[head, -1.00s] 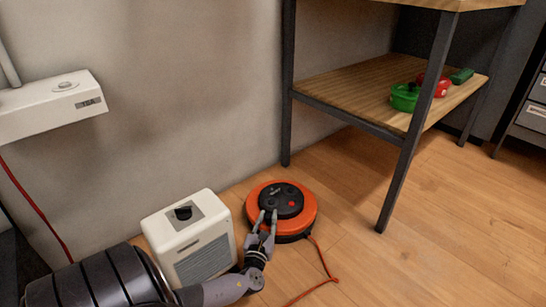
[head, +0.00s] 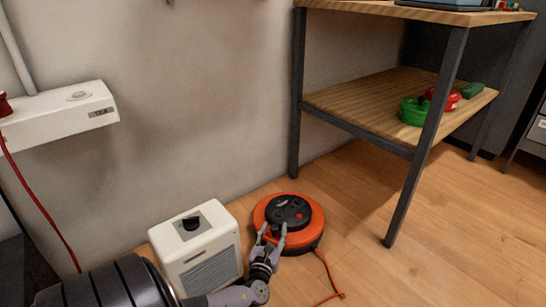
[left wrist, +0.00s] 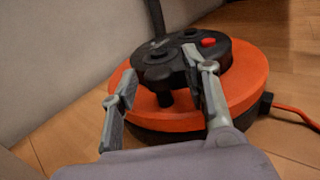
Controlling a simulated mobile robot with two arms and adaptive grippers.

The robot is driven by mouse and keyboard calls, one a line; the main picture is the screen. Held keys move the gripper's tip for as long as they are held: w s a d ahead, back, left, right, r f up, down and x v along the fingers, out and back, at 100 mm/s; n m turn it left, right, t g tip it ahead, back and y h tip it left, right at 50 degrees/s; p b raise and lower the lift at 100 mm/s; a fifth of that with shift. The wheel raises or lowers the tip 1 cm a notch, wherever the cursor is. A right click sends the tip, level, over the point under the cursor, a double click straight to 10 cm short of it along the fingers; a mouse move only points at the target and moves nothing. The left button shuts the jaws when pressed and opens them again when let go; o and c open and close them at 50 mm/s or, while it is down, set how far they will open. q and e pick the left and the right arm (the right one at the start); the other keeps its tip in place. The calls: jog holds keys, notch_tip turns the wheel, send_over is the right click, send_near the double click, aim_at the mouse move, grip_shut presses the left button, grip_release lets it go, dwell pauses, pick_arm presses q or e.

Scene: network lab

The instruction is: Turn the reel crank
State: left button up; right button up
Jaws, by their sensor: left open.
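The reel (head: 262,213) is a low orange disc on the floor with a black hub (head: 290,211) and a red button on top. It also fills the middle of the left wrist view (left wrist: 250,85). My left gripper (head: 273,233) is open at the reel's near side, its fingertips reaching over the orange rim close to the hub. In the left wrist view, one finger stands left of the hub and the other overlaps its front. A dark peg (left wrist: 165,98) shows between the fingers; I cannot tell whether it is the crank. My right gripper is not in view.
A white box with a black knob (head: 192,224) stands left of the reel, close to my left arm. A red cord (head: 328,275) runs from the reel across the floor. A wooden shelf (head: 360,100) with dark legs stands behind right.

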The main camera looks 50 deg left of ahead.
pick_arm(q)
jog(key=v, duration=1.2)
